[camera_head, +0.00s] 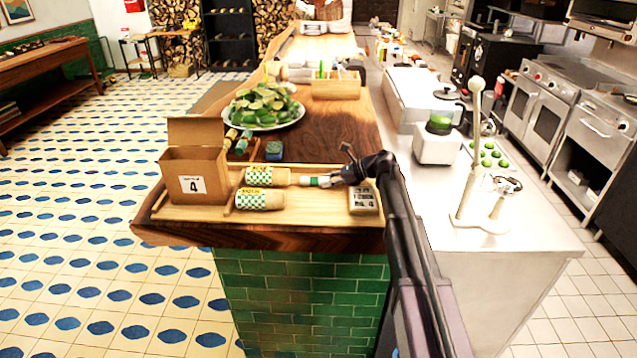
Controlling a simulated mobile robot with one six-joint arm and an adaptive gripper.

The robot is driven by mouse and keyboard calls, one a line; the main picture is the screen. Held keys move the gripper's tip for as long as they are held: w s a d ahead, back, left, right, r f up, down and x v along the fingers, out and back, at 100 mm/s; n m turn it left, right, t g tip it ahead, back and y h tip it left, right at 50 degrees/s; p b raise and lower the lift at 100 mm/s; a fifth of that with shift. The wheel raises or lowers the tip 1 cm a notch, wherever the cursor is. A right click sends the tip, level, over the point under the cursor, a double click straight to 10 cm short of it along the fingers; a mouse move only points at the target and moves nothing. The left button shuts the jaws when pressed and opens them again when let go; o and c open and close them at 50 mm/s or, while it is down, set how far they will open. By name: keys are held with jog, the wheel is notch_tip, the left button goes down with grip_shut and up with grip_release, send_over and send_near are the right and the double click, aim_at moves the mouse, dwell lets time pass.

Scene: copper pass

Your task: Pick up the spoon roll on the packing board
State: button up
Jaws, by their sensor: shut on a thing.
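A small pale roll with a dark green band (312,181), which looks like the spoon roll, is at the tip of my gripper (328,181). My gripper reaches in from the right, low over the packing board (218,213), and is shut on the roll. The fingers are small and partly merge with the roll. I cannot tell whether the roll still touches the board. Two larger tan rolls with green-checked labels lie to its left, one behind (267,177) and one in front (260,199).
An open cardboard box marked 4 (194,177) stands on the board's left. A beige block with dark markings (363,199) lies right of the rolls, below my arm. Behind are a blue-green block (274,151) and a plate of limes (264,106). A white juicer-like stand (470,165) is on the right counter.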

jog(key=shift+r, duration=0.1)
notch_tip(320, 180, up, 10)
jog(key=p, duration=1)
